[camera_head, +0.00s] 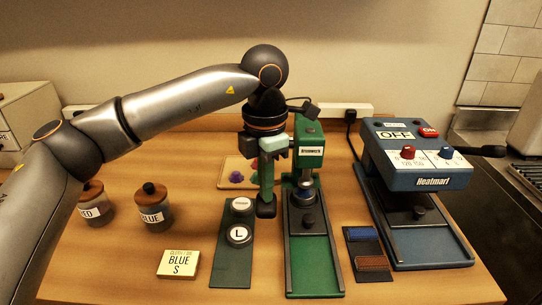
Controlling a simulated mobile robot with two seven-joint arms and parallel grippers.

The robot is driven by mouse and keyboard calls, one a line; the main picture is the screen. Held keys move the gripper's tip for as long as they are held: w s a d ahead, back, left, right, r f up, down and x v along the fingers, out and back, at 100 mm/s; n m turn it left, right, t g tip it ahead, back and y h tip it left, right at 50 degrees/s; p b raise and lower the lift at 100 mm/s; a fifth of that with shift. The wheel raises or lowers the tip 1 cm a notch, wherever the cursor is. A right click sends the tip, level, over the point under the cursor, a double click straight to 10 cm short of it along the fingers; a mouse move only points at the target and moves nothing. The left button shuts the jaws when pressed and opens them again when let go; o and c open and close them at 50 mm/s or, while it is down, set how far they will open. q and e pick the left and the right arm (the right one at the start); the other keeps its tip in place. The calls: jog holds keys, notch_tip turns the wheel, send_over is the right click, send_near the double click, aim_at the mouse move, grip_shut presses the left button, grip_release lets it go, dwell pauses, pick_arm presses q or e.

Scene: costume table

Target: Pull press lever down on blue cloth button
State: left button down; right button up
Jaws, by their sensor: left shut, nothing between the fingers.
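The green press (310,152) stands upright mid-table on a long green base (310,262). A small dark blue round piece (308,218) sits on the base under the press head; I cannot tell if it is the cloth button. My left gripper (266,208) points down just left of the press, fingers shut and empty. A thin dark bar (301,106) shows beside my wrist at the press top; I cannot tell if it is the press lever. My wrist hides part of the press's left side. My right gripper is not in view.
A blue heat press (420,165) reading OFF stands right. A dark tray (233,268) with round dies lies left of the base. A BLUE S card (178,263), BLUE jar (152,212) and RED jar (94,210) are further left. A tray of blue and brown pieces (366,236) lies right.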

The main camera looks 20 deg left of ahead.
pick_arm(q)
jog(key=shift+f, duration=0.15)
jog(key=shift+w+a+f+b, duration=0.1)
jog(key=shift+w+f+b, duration=0.1)
jog(key=shift+f+b, duration=0.35)
jog(key=shift+w+f+b, duration=0.2)
jog(key=shift+f, duration=0.5)
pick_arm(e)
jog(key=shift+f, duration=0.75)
pick_arm(q)
jog(key=shift+w+f, duration=0.1)
jog(key=shift+f, duration=0.2)
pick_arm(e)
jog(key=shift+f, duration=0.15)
pick_arm(q)
notch_tip(320, 180, up, 8)
jog(key=p, duration=0.5)
jog(key=shift+r+p, duration=0.1)
jog(key=shift+p, duration=0.3)
notch_tip(320, 180, up, 6)
jog(key=p, duration=0.4)
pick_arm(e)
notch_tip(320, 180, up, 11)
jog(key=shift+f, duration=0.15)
